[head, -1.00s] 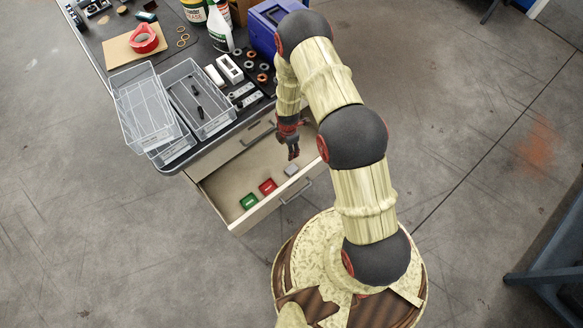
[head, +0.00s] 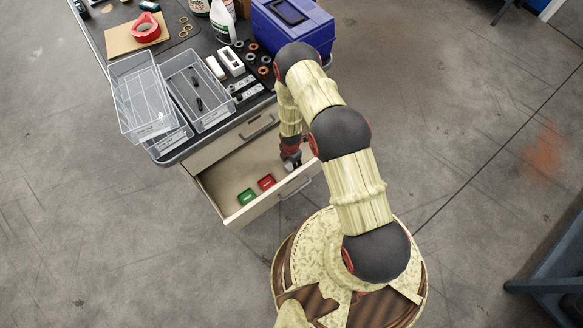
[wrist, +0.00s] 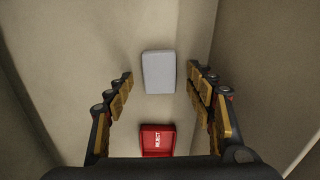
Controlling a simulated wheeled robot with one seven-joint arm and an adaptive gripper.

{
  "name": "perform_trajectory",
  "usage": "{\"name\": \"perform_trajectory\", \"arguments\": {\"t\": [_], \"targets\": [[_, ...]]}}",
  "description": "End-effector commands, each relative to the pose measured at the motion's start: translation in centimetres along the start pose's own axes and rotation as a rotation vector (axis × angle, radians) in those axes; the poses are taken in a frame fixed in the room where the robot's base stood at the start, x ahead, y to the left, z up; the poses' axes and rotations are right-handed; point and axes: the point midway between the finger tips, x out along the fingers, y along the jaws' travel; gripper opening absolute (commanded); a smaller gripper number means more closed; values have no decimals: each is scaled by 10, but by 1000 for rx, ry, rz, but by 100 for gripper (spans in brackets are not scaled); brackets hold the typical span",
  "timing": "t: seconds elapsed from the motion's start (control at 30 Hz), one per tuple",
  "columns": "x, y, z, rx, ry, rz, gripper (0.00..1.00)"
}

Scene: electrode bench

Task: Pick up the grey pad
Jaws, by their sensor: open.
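The grey pad (wrist: 158,71) lies flat on the drawer floor in the wrist view, between and just beyond my gripper's fingertips. My gripper (wrist: 160,82) is open, with one finger on each side of the pad and a gap on both sides. In the head view my gripper (head: 291,160) reaches down into the open drawer (head: 222,183) near its right end. There the grey pad is hidden or too small to tell behind the gripper.
A red pad marked REJECT (wrist: 157,140) lies close to the grey pad. A green pad (head: 246,196) lies farther left in the drawer. The drawer's walls stand close around the gripper. Clear bins (head: 143,95) and a blue box (head: 291,27) stand on the bench above.

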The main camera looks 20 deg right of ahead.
Motion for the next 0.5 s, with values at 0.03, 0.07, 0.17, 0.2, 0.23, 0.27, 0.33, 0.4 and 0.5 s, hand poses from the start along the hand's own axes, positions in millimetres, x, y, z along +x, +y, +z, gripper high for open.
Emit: {"name": "perform_trajectory", "arguments": {"t": [0.03, 0.07, 0.17, 0.2, 0.23, 0.27, 0.33, 0.4, 0.5], "targets": [[8, 0, 0, 1, 0, 0, 55], [9, 0, 0, 0, 0, 0, 55], [10, 1, 0, 0, 0, 1, 55], [9, 1, 0, 0, 0, 1, 55], [9, 1, 0, 0, 0, 1, 55], [9, 1, 0, 0, 0, 1, 55], [9, 0, 0, 0, 0, 1, 52], [8, 0, 0, 0, 0, 1, 48], [8, 0, 0, 0, 0, 1, 43]]}}
